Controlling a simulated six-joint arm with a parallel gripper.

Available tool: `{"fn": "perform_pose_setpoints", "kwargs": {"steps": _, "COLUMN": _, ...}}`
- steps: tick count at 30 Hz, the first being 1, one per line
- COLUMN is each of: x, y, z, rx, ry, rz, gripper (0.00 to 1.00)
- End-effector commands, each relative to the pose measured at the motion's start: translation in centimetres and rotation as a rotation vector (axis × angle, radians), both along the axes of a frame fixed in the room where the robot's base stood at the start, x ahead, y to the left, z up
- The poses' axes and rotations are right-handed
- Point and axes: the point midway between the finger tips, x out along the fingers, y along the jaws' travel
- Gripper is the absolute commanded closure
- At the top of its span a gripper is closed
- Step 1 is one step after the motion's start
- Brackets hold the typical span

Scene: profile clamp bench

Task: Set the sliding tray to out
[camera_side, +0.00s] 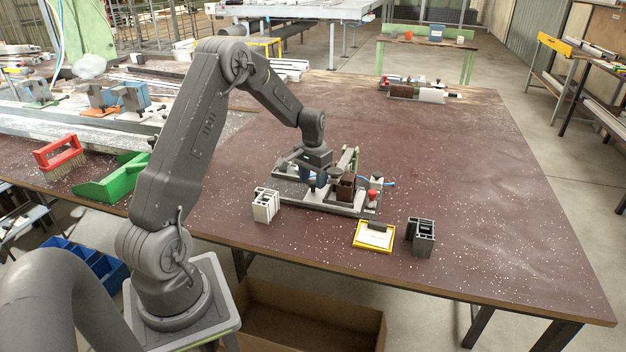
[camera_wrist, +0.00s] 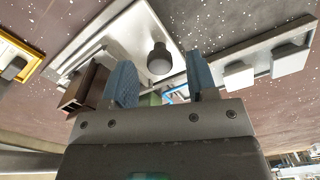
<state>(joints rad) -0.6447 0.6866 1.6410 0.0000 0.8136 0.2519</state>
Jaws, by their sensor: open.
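My gripper (camera_side: 318,180) is over the grey clamp fixture (camera_side: 290,190) on the bench, pointing down. In the wrist view its two blue fingers (camera_wrist: 162,82) stand apart with nothing gripped between them. A dark round knob (camera_wrist: 160,58) shows beyond the gap between the fingertips, on a pale metal plate (camera_wrist: 135,35) that looks like the sliding tray. I cannot tell whether the fingers touch the knob. A brown profile piece (camera_side: 345,187) stands on the fixture, right of my gripper; it also shows beside the left finger in the wrist view (camera_wrist: 84,88). How far the tray is slid is unclear.
A red button (camera_side: 373,195) is at the fixture's right end. A green dustpan (camera_side: 112,182) and red brush (camera_side: 60,155) lie left. The bench's right side is clear.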

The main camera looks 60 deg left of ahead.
Motion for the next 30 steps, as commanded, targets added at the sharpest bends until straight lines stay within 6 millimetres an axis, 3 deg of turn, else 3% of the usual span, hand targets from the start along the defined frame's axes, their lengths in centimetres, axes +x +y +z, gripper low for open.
{"fn": "perform_pose_setpoints", "kwargs": {"steps": 11, "x": -0.02, "y": -0.02, "z": -0.67, "rx": 0.0, "ry": 0.001, "rz": 0.0, "gripper": 0.47}}
{"fn": "perform_pose_setpoints", "kwargs": {"steps": 27, "x": -0.01, "y": -0.02, "z": -0.63, "rx": 0.0, "ry": 0.0, "rz": 0.0, "gripper": 0.98}}
{"fn": "perform_pose_setpoints", "kwargs": {"steps": 30, "x": -0.01, "y": -0.02, "z": -0.62, "rx": 0.0, "ry": 0.0, "rz": 0.0, "gripper": 1.0}}
